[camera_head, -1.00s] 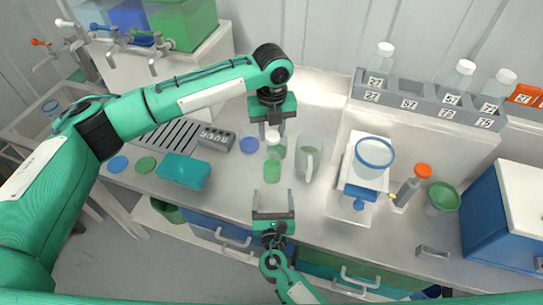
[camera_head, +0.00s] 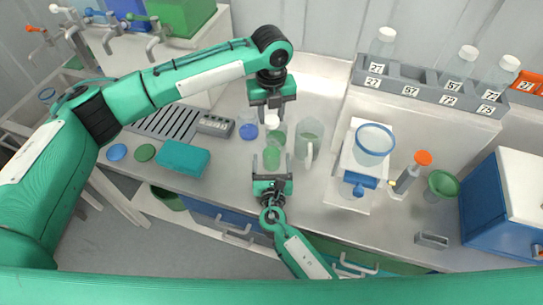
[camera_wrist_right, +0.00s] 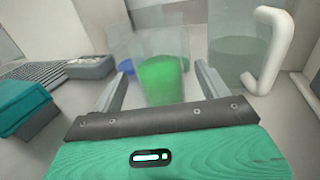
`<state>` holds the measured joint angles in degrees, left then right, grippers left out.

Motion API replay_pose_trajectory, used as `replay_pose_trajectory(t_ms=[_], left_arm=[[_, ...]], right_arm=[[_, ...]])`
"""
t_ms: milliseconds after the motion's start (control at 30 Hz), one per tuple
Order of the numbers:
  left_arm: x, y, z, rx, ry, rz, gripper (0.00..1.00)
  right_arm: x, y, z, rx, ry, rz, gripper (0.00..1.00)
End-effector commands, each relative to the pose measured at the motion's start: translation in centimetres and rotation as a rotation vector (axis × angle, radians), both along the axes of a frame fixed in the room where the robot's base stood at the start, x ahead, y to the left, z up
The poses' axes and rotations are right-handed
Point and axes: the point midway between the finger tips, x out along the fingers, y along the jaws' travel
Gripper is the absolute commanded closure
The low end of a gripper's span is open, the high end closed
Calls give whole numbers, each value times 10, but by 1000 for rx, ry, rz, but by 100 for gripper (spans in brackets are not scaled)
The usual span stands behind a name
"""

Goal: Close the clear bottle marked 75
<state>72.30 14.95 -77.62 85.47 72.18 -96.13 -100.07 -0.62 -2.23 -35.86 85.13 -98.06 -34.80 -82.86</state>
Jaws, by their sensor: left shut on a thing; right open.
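My left gripper (camera_head: 272,106) is shut on a small white cap (camera_head: 272,118), above and behind the green-filled vessels. A clear vessel with green liquid (camera_head: 273,159) stands on the bench. My right gripper (camera_head: 271,168) is open, with its two fingers reaching to either side of this vessel. In the right wrist view the green liquid (camera_wrist_right: 163,80) shows between the spread fingers, with clear walls above it. I cannot read a 75 on this vessel. Another clear vessel with green contents (camera_head: 278,137) stands just behind, partly hidden.
A clear jug with a white handle (camera_head: 309,140) stands close on the right. A beaker with blue liquid (camera_head: 249,130) is at the left. A grey rack (camera_head: 420,88) holds capped clear bottles at the back. A teal box (camera_head: 183,159) lies at the left.

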Motion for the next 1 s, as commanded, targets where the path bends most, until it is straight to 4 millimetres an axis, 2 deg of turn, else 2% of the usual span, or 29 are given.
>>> replay_pose_trajectory(t_ms=[100, 300, 700, 767, 1000], left_arm=[[0, 0, 0, 0, 0, 0, 87], [0, 0, 0, 0, 0, 0, 87], [0, 0, 0, 0, 0, 0, 87], [0, 0, 0, 0, 0, 0, 87], [0, 0, 0, 0, 0, 0, 87]], right_arm=[[22, 1, 1, 0, -1, 0, 23], [44, 1, 0, -1, 0, 0, 23], [50, 2, 0, 0, 0, 0, 23], [50, 2, 0, 0, 0, 0, 31], [50, 1, 0, 0, 0, 0, 78]])
